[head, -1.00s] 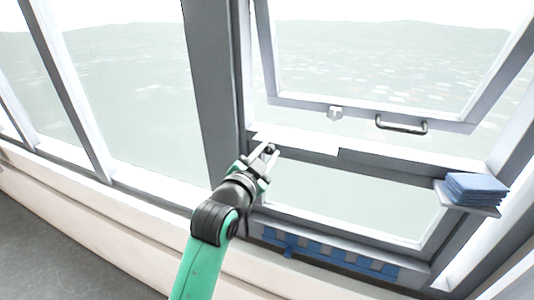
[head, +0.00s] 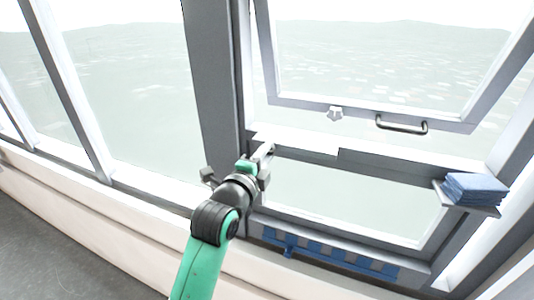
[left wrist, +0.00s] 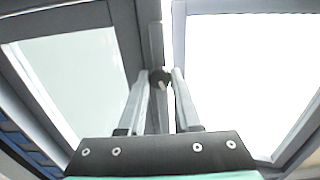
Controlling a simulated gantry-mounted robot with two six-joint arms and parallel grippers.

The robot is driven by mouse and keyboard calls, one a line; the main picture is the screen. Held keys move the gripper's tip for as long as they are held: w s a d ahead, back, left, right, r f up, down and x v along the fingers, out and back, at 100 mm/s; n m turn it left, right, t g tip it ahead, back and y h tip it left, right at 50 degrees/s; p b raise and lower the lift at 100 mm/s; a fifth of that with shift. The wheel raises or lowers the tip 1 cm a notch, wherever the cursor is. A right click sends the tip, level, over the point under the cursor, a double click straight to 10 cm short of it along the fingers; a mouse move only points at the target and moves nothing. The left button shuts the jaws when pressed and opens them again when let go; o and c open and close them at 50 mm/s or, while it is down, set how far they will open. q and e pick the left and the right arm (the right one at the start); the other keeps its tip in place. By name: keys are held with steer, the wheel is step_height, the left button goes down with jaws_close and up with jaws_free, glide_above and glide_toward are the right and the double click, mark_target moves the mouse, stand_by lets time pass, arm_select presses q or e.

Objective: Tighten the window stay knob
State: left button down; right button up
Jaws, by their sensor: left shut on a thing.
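My left gripper (head: 265,152) is at the left side of the window frame, near the left end of the white ledge. In the left wrist view its two fingers (left wrist: 160,85) close in on a small dark round knob (left wrist: 160,76) at the frame. The gripper is shut on this knob, which its fingers mostly hide in the head view. The tilted window sash (head: 370,112) stands open to the right of the gripper. A small white lobed piece (head: 335,114) sits on its lower rail. My right gripper is not in view.
A metal handle (head: 402,125) is on the sash's lower rail. Folded blue cloths (head: 474,187) lie on a small shelf at the right. A blue strip with pockets (head: 330,252) runs along the lower frame. A thick grey post (head: 212,80) stands left of the gripper.

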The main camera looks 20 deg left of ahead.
arm_select(q)
steer(key=m, duration=0.3)
steer(key=shift+f+m, duration=0.1)
steer(key=shift+m, duration=0.3)
stand_by(0.4)
steer(key=c, duration=0.6)
jaws_free()
